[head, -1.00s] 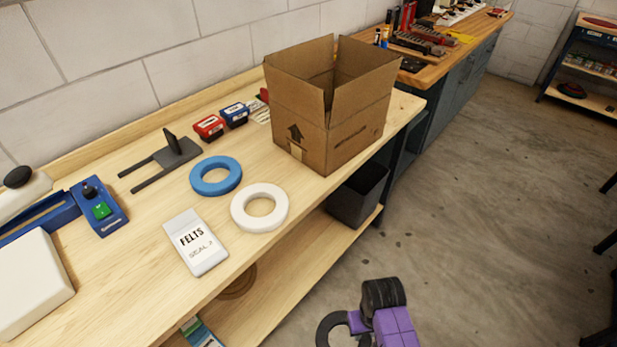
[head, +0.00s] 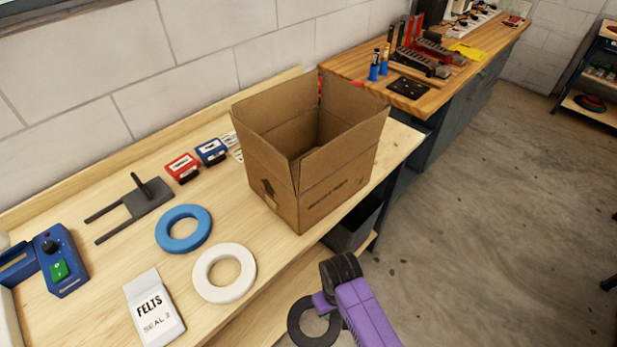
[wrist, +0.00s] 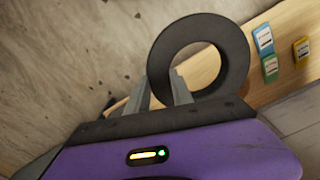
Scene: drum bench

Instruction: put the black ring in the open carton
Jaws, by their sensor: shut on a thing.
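The black ring (head: 301,326) is at the bottom of the head view, in front of the bench's near edge. My gripper (head: 322,304), purple with a dark wrist, is shut on the ring's rim. In the wrist view the ring (wrist: 235,62) stands out beyond the grey fingers of my gripper (wrist: 163,92), which pinch its lower left side. The open carton (head: 318,197) is a brown cardboard box upright on the bench, flaps raised, up and to the right of the white ring. Its floor is hidden in the head view.
A blue ring (head: 160,229), a white ring (head: 203,281) and a white FELTS packet (head: 155,312) lie on the wooden bench (head: 110,265). A dark bin (head: 352,233) sits below the carton. Red and blue boxes stand left of the carton. Open floor lies to the right.

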